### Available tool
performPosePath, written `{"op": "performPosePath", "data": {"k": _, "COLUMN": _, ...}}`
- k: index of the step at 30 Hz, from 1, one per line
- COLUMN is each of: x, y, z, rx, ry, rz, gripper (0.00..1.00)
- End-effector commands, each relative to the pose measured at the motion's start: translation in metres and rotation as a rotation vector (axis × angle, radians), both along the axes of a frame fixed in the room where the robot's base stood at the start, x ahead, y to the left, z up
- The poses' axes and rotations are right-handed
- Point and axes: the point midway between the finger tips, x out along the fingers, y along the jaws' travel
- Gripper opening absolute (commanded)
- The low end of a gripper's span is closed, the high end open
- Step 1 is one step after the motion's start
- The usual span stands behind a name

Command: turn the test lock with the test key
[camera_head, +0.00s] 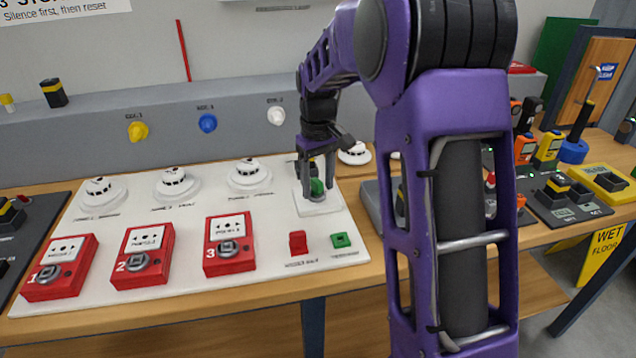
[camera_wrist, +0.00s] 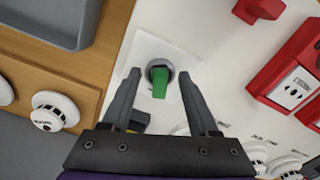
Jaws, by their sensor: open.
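The test key, a green block-shaped grip (camera_head: 316,187), sits in the round grey test lock on a square white plate (camera_head: 318,208) at the right of the white board. In the wrist view the green key (camera_wrist: 159,88) stands in the dark-centred lock, whose grey ring (camera_wrist: 151,65) shows around it. My gripper (camera_head: 316,165) points down at the lock. In the wrist view my gripper (camera_wrist: 159,75) is open, with one finger on either side of the key and a gap on both sides. I cannot tell the fingertips' exact height over the plate.
Red call points (camera_head: 228,243) stand at the board's front, with a small red block (camera_head: 298,242) and green block (camera_head: 341,240) beside them. White detectors (camera_head: 249,174) line the back. A yellow-and-black item (camera_wrist: 138,121) is partly hidden by my gripper. A grey tray (camera_wrist: 62,18) lies close by.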

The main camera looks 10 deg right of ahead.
Motion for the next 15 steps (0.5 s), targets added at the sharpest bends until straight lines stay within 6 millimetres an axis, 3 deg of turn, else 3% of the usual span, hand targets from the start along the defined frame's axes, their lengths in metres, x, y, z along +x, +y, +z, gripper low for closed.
{"op": "performPosePath", "data": {"k": 5, "x": -0.0001, "y": 0.0, "z": 0.0002, "rx": 0.0, "ry": 0.0, "rz": 0.0, "gripper": 0.57}}
{"op": "performPosePath", "data": {"k": 12, "x": -0.0001, "y": 0.0, "z": 0.0004, "rx": 0.0, "ry": 0.0, "rz": 0.0, "gripper": 0.14}}
{"op": "performPosePath", "data": {"k": 15, "x": -0.0001, "y": 0.0, "z": 0.0004, "rx": 0.0, "ry": 0.0, "rz": 0.0, "gripper": 0.0}}
